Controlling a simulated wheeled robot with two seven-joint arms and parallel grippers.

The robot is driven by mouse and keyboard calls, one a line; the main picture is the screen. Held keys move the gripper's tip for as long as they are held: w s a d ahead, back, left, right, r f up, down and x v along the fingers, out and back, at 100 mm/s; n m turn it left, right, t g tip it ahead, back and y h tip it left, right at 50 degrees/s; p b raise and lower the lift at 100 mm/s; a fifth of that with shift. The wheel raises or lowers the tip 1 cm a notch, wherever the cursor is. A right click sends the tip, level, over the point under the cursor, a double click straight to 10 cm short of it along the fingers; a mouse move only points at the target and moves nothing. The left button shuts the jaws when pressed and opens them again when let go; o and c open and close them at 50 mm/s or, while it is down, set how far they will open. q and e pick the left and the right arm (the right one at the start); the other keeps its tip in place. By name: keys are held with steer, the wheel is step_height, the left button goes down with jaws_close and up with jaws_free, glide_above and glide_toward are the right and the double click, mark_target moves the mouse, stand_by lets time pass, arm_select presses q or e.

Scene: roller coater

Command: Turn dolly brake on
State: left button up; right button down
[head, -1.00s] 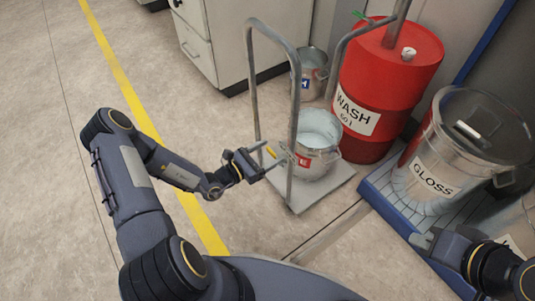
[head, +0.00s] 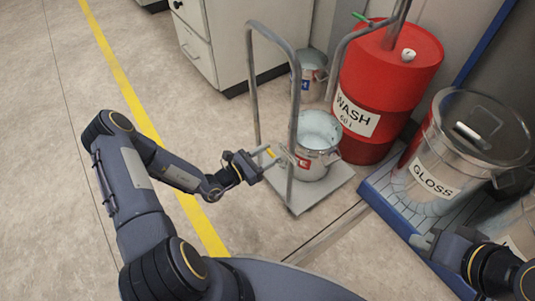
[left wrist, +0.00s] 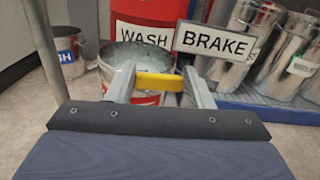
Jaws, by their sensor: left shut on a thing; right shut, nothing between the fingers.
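The grey dolly (head: 302,205) stands on the floor with a tall tubular handle (head: 252,90) and carries an open metal bucket (head: 325,165). My left gripper (head: 272,156) is at the dolly's handle side, beside the bucket. In the left wrist view its fingers (left wrist: 158,86) are shut on a yellow bar (left wrist: 158,82), which looks like the brake lever. A white BRAKE sign (left wrist: 214,42) shows just right of and above it. How the lever joins the dolly is hidden. My right gripper (head: 428,240) is shut and empty at the lower right.
A red WASH drum (head: 385,80) stands behind the dolly. A lidded GLOSS pot (head: 425,178) stands on a blue-edged platform (head: 385,209) at right. A smaller bucket (head: 312,80) and a cabinet (head: 225,40) are behind. The floor left of the dolly is clear.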

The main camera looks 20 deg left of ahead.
arm_select(q)
steer(key=s+d+f+n+p, duration=0.2)
steer(key=f+n, duration=0.4)
steer(key=n, duration=1.1)
steer(key=shift+s+d, duration=0.45)
steer(key=shift+d, duration=0.3)
steer(key=o, duration=1.4)
steer(key=shift+p, duration=0.3)
steer(key=p+v, duration=0.1)
steer(key=v, duration=0.6)
steer(key=shift+s+a, duration=0.2)
steer(key=shift+s, duration=0.15)
